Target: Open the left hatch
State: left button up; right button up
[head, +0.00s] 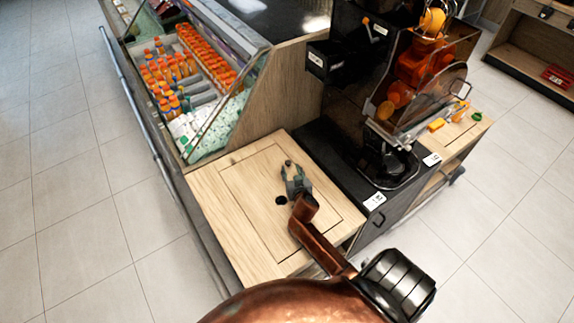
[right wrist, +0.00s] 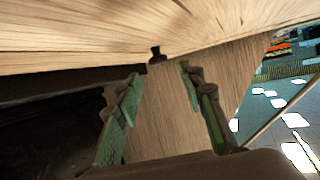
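The left hatch (head: 255,180) is a light wood panel outlined in the counter top, left of the juicer. It looks flat in the head view. A small dark round spot (head: 281,200), a hole or knob, shows on it. My right gripper (head: 289,166) is over the hatch, near this spot. In the right wrist view its green fingers (right wrist: 160,78) are apart with nothing between the tips. A small dark knob (right wrist: 157,52) shows just beyond them, below a wood surface (right wrist: 100,35). I cannot tell whether the fingers touch anything. My left gripper is out of view.
The black and orange juicer (head: 400,95) stands right of the hatch. A glass-sided chilled display (head: 190,85) with several orange-capped bottles is behind it. A metal rail (head: 140,105) runs along the display's left side. The tiled floor (head: 75,200) at left is clear.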

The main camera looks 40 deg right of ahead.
aim_at(288, 162)
jog(key=shift+b+x, duration=0.45)
jog(key=shift+x, duration=2.25)
jog(key=shift+c, duration=0.4)
grip_shut()
